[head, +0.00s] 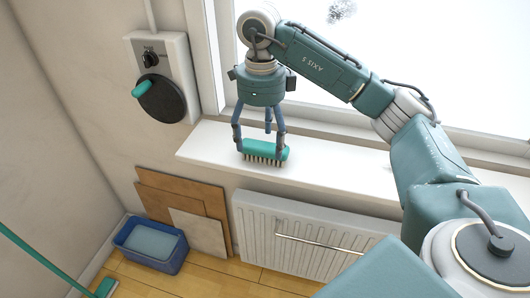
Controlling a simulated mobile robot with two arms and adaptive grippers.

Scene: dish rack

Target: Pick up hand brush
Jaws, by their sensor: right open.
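The hand brush (264,152) has a teal back and dark bristles pointing down, and it lies on the white window sill (335,153). My right gripper (258,147) points down directly over the brush, with its fingers spread at the brush. The gripper is open. I cannot tell whether any finger touches the brush. My left gripper is not in view.
The window is behind the sill, and a white radiator (300,240) is below it. A blue tub (150,243) and boards (195,200) stand on the floor at left. A wall device with a teal handle (148,89) is at upper left. A teal broom (50,265) is at lower left.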

